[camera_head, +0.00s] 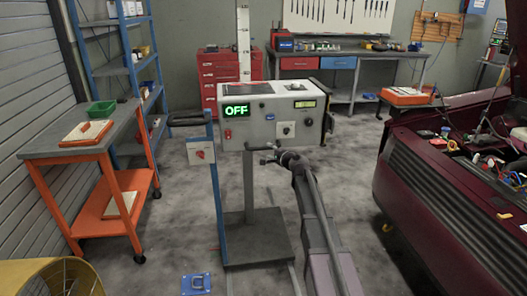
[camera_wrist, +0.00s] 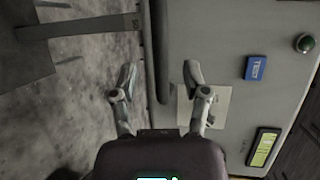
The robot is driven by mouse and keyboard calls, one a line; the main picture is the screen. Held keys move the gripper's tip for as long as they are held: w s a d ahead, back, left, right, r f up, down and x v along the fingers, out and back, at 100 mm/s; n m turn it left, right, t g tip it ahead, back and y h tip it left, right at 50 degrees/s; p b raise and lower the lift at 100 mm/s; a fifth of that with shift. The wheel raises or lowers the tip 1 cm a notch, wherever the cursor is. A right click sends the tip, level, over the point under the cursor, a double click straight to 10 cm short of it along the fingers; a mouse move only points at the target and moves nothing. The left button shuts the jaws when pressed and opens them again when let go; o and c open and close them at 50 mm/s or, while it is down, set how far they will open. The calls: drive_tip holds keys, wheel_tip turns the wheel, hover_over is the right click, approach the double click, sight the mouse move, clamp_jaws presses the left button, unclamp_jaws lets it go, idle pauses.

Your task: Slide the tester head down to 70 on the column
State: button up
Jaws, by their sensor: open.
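The tester head (camera_head: 270,112) is a large grey box with a green OFF display. It appears mounted on a column; a white scaled part (camera_head: 243,45) rises above it and a grey post (camera_head: 248,190) shows below. The scale numbers are too small to read. My gripper (camera_head: 264,153) is at the lower front edge of the head. In the wrist view, my gripper (camera_wrist: 158,82) is open, its fingers on either side of a dark bar (camera_wrist: 161,50) along that edge. I cannot tell whether they touch it. The wrist view also shows the head's panel (camera_wrist: 225,60).
The post stands on a dark base plate (camera_head: 262,244). A blue upright (camera_head: 216,200) with a red-knob box (camera_head: 200,151) is to its left. An orange cart (camera_head: 88,150) stands at left, a dark red car (camera_head: 450,190) at right. A workbench (camera_head: 345,62) is behind.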

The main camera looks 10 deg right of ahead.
sight(265, 149)
drive_tip(key=shift+b+x, duration=0.35)
drive_tip(key=shift+x, duration=2.2)
drive_tip(key=shift+c, duration=0.2)
clamp_jaws()
